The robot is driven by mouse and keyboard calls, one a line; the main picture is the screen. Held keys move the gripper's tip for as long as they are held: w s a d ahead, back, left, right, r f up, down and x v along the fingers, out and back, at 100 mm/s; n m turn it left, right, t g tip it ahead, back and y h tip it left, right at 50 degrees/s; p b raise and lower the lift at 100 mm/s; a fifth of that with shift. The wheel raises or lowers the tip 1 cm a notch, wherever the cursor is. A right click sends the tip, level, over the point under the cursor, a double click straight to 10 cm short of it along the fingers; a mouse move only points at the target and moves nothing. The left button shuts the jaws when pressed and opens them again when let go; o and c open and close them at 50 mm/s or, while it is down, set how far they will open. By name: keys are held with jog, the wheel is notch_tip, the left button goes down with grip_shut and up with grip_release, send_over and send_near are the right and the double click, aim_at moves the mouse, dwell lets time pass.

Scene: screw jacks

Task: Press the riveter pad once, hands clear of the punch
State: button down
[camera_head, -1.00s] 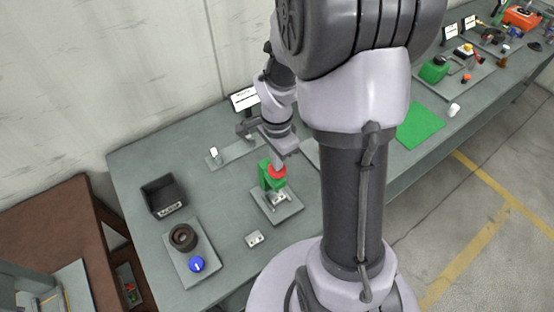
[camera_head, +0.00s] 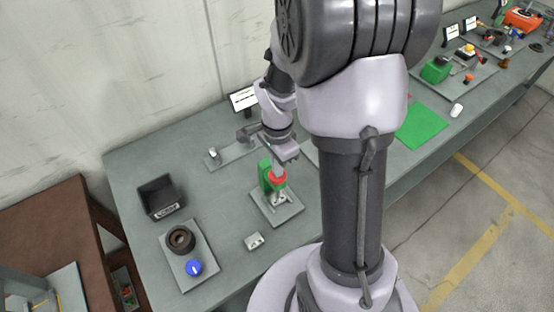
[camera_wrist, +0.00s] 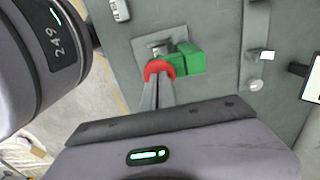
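The riveter has a green body (camera_head: 264,174) with a red pad (camera_head: 277,179), and stands on a grey base plate (camera_head: 290,212). A small metallic part shows below the pad on the plate. My gripper (camera_head: 278,173) is directly above the pad, pointing down, with its fingertips appearing to touch it. In the wrist view the two fingers (camera_wrist: 157,82) are together, with nothing seen between them, and end at the red pad (camera_wrist: 157,68). The green body (camera_wrist: 188,58) is just right of them. The fingers hide part of the pad and the punch area.
A small light block (camera_head: 254,242) lies in front of the riveter. A black bin (camera_head: 160,196) and a plate with a dark ring (camera_head: 181,240) and blue knob (camera_head: 194,267) are to the left. A sign (camera_head: 243,98) stands behind. A green mat (camera_head: 420,126) lies to the right.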

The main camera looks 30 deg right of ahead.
notch_tip(320, 180, up, 14)
jog(key=p, duration=0.4)
jog(key=shift+f, duration=0.15)
jog(key=shift+w, duration=0.15)
jog(key=s+a+f+n+t+y+b, duration=0.1)
jog(key=s+a+f+n+t+b, duration=0.2)
jog(key=s+a+n+b, duration=0.3)
jog(key=s+a+f+n+t+y+b, duration=0.1)
jog(key=s+a+f+n+t+b, duration=0.2)
jog(key=s+a+n+b, duration=0.3)
jog(key=a+n+b, duration=0.1)
jog(key=a+b, duration=0.2)
jog(key=b, duration=0.3)
jog(key=shift+s+a+f+b, duration=0.25)
jog(key=shift+s+f+b, duration=0.15)
